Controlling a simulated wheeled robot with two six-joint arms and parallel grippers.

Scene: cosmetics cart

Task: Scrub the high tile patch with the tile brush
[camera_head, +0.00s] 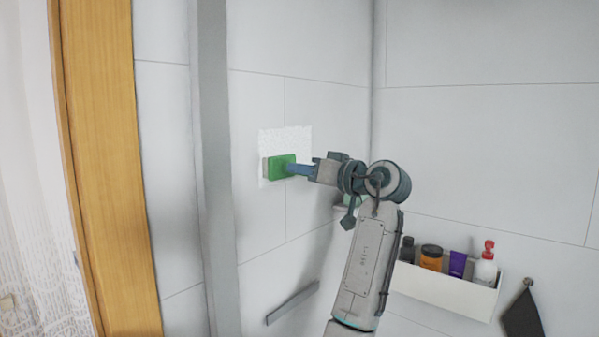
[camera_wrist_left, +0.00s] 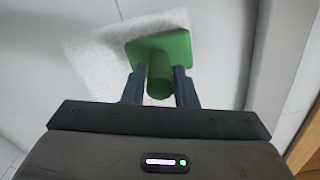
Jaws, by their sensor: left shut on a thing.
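The tile brush (camera_head: 281,167) has a green block-shaped back and a pale bristle side facing the wall. My left gripper (camera_head: 294,170) is shut on its green handle and holds it level at the wall. The high tile patch (camera_head: 290,138) is a whitish speckled square on the left wall, and the brush covers its lower middle. The brush appears to touch the patch. In the left wrist view, the green brush (camera_wrist_left: 172,45) sits between the fingers of my gripper (camera_wrist_left: 160,88), over the white patch (camera_wrist_left: 88,55). The bristles are hidden there. My right gripper is out of view.
A white wall shelf (camera_head: 445,291) holds several bottles and tubes at the lower right. A dark cloth (camera_head: 522,315) hangs beside it. A grey vertical post (camera_head: 214,160) and a wooden frame (camera_head: 108,160) stand left of the patch. A grey bar (camera_head: 292,303) is on the wall below.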

